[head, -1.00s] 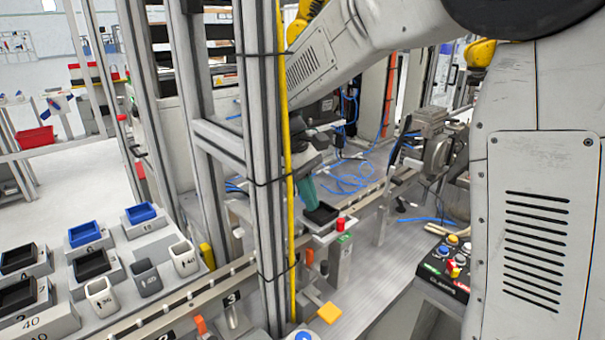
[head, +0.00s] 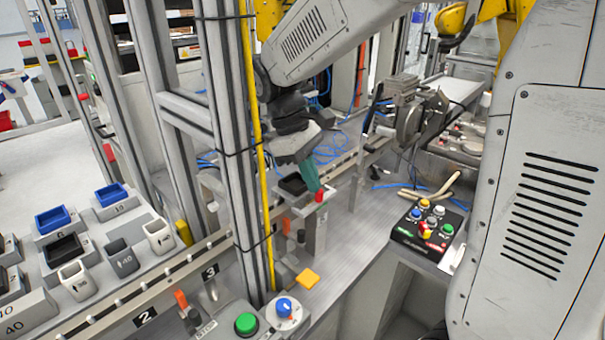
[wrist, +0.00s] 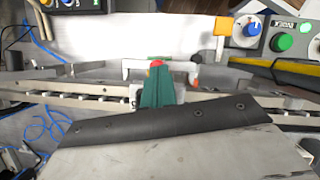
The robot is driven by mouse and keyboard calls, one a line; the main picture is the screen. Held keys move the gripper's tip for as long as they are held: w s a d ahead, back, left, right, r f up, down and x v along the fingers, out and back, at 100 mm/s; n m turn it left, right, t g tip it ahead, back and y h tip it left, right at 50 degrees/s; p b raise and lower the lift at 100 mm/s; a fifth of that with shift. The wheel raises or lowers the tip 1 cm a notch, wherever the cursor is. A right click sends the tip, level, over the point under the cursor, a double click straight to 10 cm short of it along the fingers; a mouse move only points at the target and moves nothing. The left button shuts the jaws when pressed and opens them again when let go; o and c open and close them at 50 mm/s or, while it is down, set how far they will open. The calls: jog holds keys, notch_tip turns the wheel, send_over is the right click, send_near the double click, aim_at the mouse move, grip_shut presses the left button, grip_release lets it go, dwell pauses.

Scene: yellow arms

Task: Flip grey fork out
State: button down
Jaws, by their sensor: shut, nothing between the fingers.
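My gripper (head: 317,188) has green fingers, shut and empty, pointing down beside a red-topped post (head: 320,199) at the rail. In the wrist view the fingertips (wrist: 156,72) overlap the red top, and I cannot tell whether they touch it. A pale, fork-like bracket (wrist: 190,68) shows around the fingertips there. A grey upright piece (head: 211,288) stands by the label 3 on the near rail, well left of and nearer than my gripper. I cannot tell for sure which of these is the grey fork.
A black tray (head: 291,186) sits just left of the fingers. A metal post with a yellow strip (head: 259,150) stands left of my arm. Orange levers (head: 286,226) line the rail. A button panel (head: 428,228) is at right, a green button (head: 246,323) at front.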

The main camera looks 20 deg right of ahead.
aim_at(299, 191)
dwell(0.3)
jog(key=shift+w+a, duration=0.2)
jog(key=shift+w, duration=0.05)
jog(key=w+a, duration=0.1)
jog(key=w+a+r, duration=0.1)
jog(key=w, duration=0.1)
jog(key=shift+w+a, duration=0.25)
jog(key=shift+a, duration=0.05)
jog(key=v, duration=0.9)
jog(key=s+d+f+m+t+y, duration=0.1)
jog(key=s+d+f+m, duration=0.1)
jog(key=s, duration=0.6)
jog(key=s+d+f+m+t+y, duration=0.1)
jog(key=s+d+f+m+t, duration=0.1)
jog(key=s, duration=0.7)
jog(key=s+d+f+m+t, duration=0.1)
jog(key=s+d+f+m, duration=0.1)
jog(key=s, duration=0.6)
jog(key=shift+s+d+m+t+y, duration=0.15)
jog(key=shift+d+m+t+y, duration=0.3)
jog(key=shift+m, duration=0.25)
